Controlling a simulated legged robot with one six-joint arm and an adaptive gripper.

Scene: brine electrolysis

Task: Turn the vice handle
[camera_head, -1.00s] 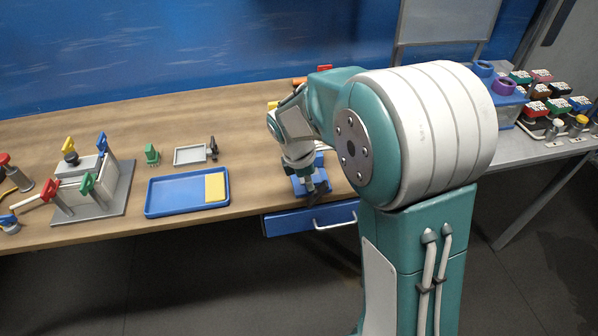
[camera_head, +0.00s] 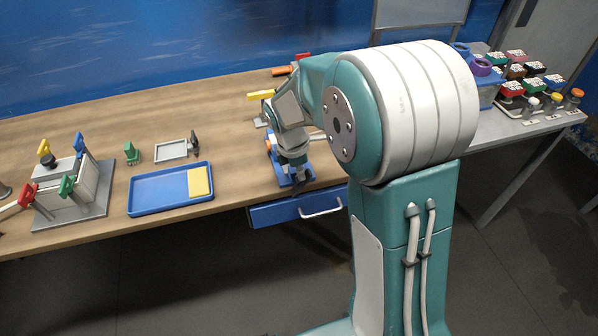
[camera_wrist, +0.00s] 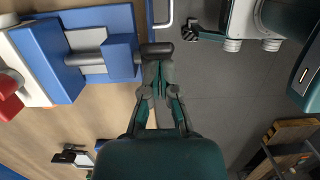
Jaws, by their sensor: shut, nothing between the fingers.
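The blue vice (camera_wrist: 121,57) stands at the table's front edge in the wrist view, with a grey screw (camera_wrist: 85,59) between its blue parts. Its dark handle bar (camera_wrist: 157,48) sits at the end nearest my gripper. My gripper (camera_wrist: 158,66) is shut and empty, its fingertips right by the handle; I cannot tell whether they touch it. In the head view the vice's blue base (camera_head: 302,173) shows partly, with my gripper (camera_head: 298,184) in front of it. My arm hides much of the vice there.
A drawer with a metal handle (camera_head: 322,210) sits under the table edge below the vice. A blue tray (camera_head: 150,203) with a yellow block (camera_head: 199,182) lies to the left. The electrolysis cell (camera_head: 75,190) stands farther left. Open floor lies in front of the table.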

